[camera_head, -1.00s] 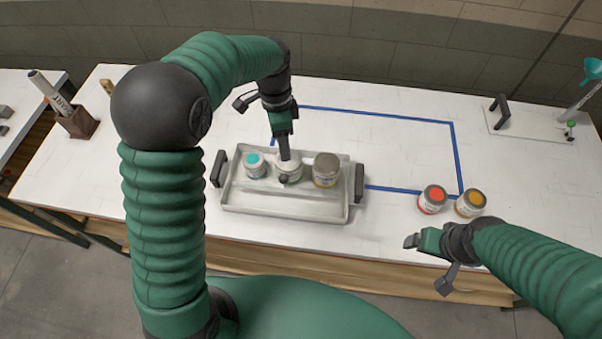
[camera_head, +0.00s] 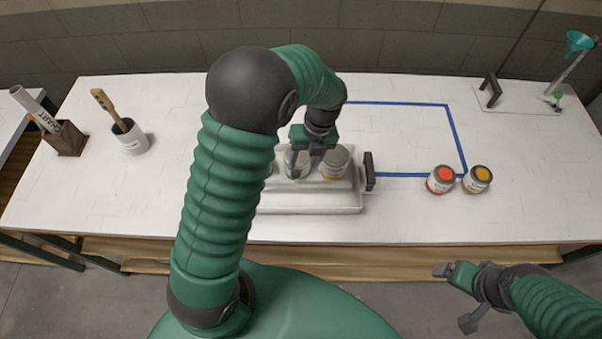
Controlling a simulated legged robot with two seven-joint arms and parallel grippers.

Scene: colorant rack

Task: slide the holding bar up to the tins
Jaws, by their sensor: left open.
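The metal tray (camera_head: 330,204) stands at the front middle of the table, its left part hidden behind my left arm. Two tins show at its back: a pale tin (camera_head: 297,168), partly covered by the fingers, and a grey-lidded tin (camera_head: 335,163). A pale strip (camera_head: 318,186) crosses the tray in front of them; I cannot tell for sure that it is the holding bar. My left gripper (camera_head: 310,160) is open, pointing down over the tins; contact is unclear. My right gripper (camera_head: 442,270) is off the front edge, low right, its jaws unclear.
A red tin (camera_head: 440,180) and a yellow tin (camera_head: 477,180) stand right of the tray. A blue tape outline (camera_head: 455,140) lies behind. A pot with a brush (camera_head: 130,138) and a brown holder (camera_head: 67,140) stand left. The table between them and my arm is clear.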

